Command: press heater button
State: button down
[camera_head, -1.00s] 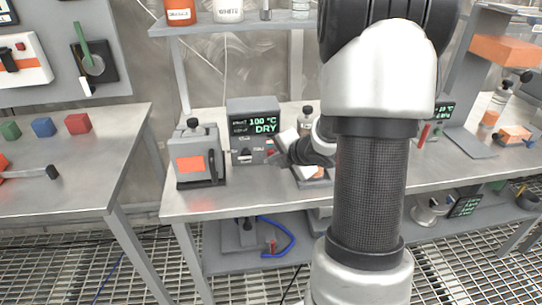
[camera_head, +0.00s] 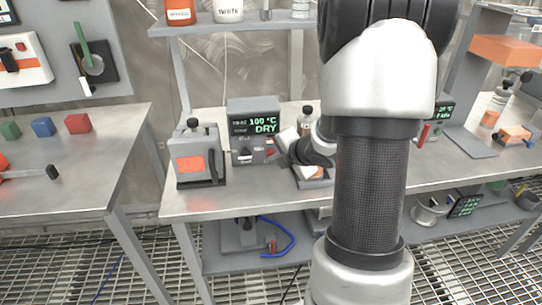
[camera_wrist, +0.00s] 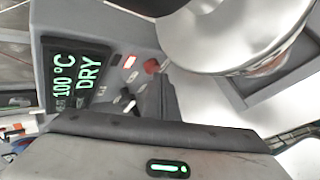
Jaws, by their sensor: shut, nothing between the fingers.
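The heater (camera_head: 242,106) is a grey box on the middle bench. Its display (camera_head: 254,123) reads 100 °C and DRY in green. In the wrist view the display (camera_wrist: 76,75) stands sideways, with a small lit red button (camera_wrist: 130,62), a red knob (camera_wrist: 151,66) and a black switch (camera_wrist: 127,100) beside it. My gripper (camera_head: 279,154) is at the right of the heater's front panel and looks shut and empty. The wrist view shows its grey body at the bottom. Its fingertips are not clear, so I cannot tell whether they touch the panel.
A grey box with an orange label (camera_head: 190,164) stands close left of the heater. A small tray (camera_head: 313,181) lies below my wrist, and a bottle (camera_head: 306,116) stands behind it. Shelf posts rise behind. The bench front is clear. A shiny round metal part (camera_wrist: 230,35) fills the wrist view's upper right.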

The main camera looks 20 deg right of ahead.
jog(key=shift+w, duration=0.2)
jog(key=shift+w+d, duration=0.15)
jog(key=shift+w, duration=0.1)
dwell(0.4)
jog(key=shift+s, duration=0.35)
jog(key=shift+s+a+b, duration=0.25)
jog(key=shift+s+a, duration=0.05)
jog(key=shift+s, duration=0.7)
jog(key=shift+s+a+b, duration=0.25)
jog(key=shift+s+a, duration=0.1)
jog(key=shift+s, duration=0.6)
jog(key=shift+s+a+b, duration=0.25)
jog(key=shift+s+a, duration=0.05)
jog(key=shift+s, duration=0.7)
